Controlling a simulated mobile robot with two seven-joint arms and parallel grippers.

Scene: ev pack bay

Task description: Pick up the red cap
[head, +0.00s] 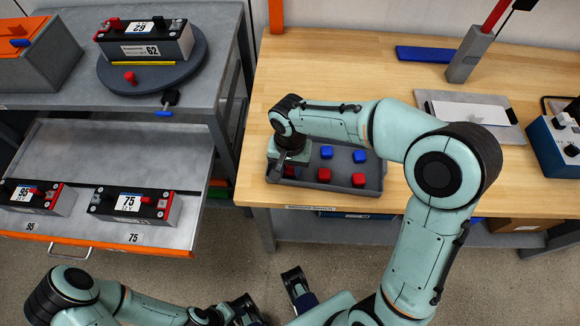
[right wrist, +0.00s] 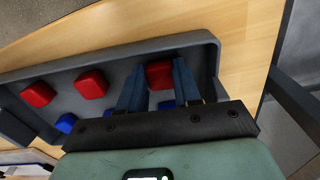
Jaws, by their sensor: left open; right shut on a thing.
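A grey tray (head: 375,181) on the wooden bench holds red and blue caps. My right gripper (head: 287,162) reaches down into the tray's left end. In the right wrist view its two fingers (right wrist: 160,82) stand on either side of a red cap (right wrist: 159,74) and are shut on it. The cap still appears low within the tray. My left gripper (head: 269,296) is open and empty over the floor, away from the bench.
An open drawer (head: 150,150) holds batteries marked 95 and 75. A white pad (head: 470,112) and a blue device (head: 555,145) stand right on the bench.

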